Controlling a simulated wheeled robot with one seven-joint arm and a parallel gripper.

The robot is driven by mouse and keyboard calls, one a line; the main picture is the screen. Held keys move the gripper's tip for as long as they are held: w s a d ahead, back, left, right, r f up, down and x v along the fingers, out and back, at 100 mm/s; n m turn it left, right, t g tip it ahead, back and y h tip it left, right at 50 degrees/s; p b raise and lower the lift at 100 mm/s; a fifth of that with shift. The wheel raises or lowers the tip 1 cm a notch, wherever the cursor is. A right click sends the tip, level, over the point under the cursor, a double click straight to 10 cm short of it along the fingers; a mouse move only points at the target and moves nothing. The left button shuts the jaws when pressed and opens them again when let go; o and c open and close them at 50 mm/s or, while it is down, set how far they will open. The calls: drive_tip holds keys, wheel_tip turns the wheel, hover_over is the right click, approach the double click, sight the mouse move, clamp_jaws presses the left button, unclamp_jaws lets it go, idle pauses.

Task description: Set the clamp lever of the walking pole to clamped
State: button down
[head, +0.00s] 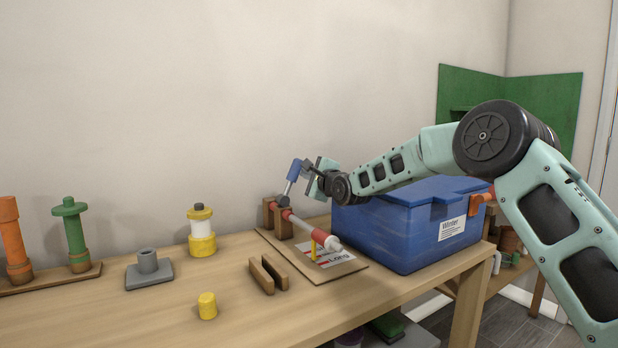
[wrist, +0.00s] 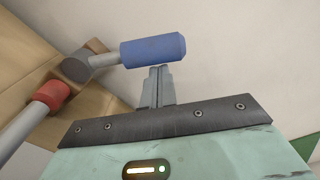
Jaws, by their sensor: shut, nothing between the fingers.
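The walking pole (head: 312,232), grey-white with red bands, lies on a board in a wooden holder (head: 275,217). Its clamp lever (head: 294,171) has a blue grip on a grey shank and stands up from the pole, leaning slightly right. In the wrist view the blue grip (wrist: 153,50) lies across the picture, with the shank's round pivot at its left. The pole's red band (wrist: 49,96) shows at lower left. My gripper (wrist: 160,73) is shut and empty, its tips right beside the grip. It is right of the lever in the head view (head: 312,170). I cannot tell whether they touch.
A blue lidded box (head: 385,235) stands just right of the pole, under my arm. Two wooden blocks (head: 268,275) and a yellow cylinder (head: 207,306) are in front. A yellow-white cylinder (head: 201,235), a grey stand (head: 149,270) and green and orange posts stand left.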

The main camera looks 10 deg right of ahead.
drive_tip(key=shift+a+r, duration=0.1)
drive_tip(key=shift+a, duration=0.05)
drive_tip(key=shift+s+a+r+n, duration=0.2)
drive_tip(key=shift+a+r+n, duration=0.1)
drive_tip(key=shift+a+n, duration=0.3)
drive_tip(key=shift+s+a+r+n, duration=0.15)
drive_tip(key=shift+a+r+n, duration=0.2)
drive_tip(key=shift+n, duration=0.45)
drive_tip(key=shift+s+a+r+n+b, duration=0.1)
drive_tip(key=shift+s+a+n+b, duration=0.25)
drive_tip(key=shift+a+n, duration=0.55)
drive_tip(key=shift+s+a+r+n+b, duration=0.15)
drive_tip(key=shift+s+a+n+b, duration=0.2)
drive_tip(key=shift+a+n, duration=0.55)
drive_tip(key=shift+s+a+r+n+b, duration=0.15)
drive_tip(key=shift+a+n+b, duration=0.25)
drive_tip(key=shift+a+n, duration=0.5)
drive_tip(key=shift+a, duration=0.1)
drive_tip(key=shift+s, duration=0.1)
